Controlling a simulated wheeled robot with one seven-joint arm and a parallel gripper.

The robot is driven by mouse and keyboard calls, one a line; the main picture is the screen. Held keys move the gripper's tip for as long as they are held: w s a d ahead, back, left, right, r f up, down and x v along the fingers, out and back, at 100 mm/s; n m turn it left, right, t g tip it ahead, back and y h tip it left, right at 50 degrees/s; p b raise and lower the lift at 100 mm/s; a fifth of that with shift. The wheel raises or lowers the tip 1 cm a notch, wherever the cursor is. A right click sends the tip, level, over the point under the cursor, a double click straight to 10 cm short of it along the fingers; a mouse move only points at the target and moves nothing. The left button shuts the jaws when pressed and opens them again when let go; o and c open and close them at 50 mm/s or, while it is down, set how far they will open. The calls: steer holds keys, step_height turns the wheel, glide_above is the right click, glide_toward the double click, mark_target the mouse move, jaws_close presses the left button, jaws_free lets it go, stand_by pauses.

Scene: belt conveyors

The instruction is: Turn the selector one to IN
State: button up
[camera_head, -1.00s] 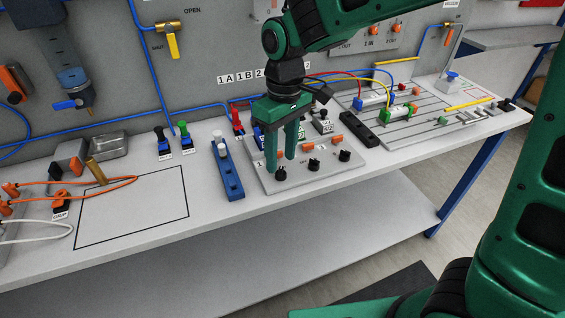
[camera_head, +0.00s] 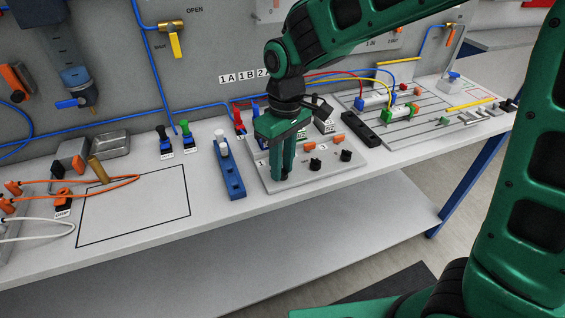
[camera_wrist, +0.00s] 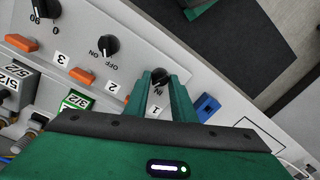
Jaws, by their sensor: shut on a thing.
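My gripper (camera_head: 282,176) points down at the front left of the grey selector panel (camera_head: 320,173) on the bench. Its two green fingers are shut on selector one, a small black knob, at their tips. In the wrist view, the knob (camera_wrist: 159,76) shows between the fingertips, with the "IN" marking beside it and the "1" label behind, near the fingers. The fingers hide much of the knob, so I cannot tell its exact pointing. Two other black selectors stand to its right in the head view: the middle one (camera_head: 315,164) and the right one (camera_head: 346,155).
A blue rail block (camera_head: 229,170) stands just left of the panel. Orange parts (camera_head: 338,139) sit behind the knobs. A black bar (camera_head: 360,129) and a plate with coloured cylinders lie to the right.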

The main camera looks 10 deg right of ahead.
steer(key=shift+w+d, duration=0.1)
steer(key=shift+w, duration=0.1)
steer(key=n, duration=0.6)
steer(key=shift+w+r, duration=0.1)
jaws_close()
jaws_free()
steer(key=n, duration=0.5)
steer(key=shift+n+h, duration=0.3)
steer(key=shift+h, duration=0.1)
steer(key=o, duration=1)
steer(key=shift+w, duration=0.1)
steer(key=shift+s+a, duration=0.2)
steer(key=r, duration=1)
steer(key=shift+w+r, duration=0.35)
steer(key=shift+w, duration=0.05)
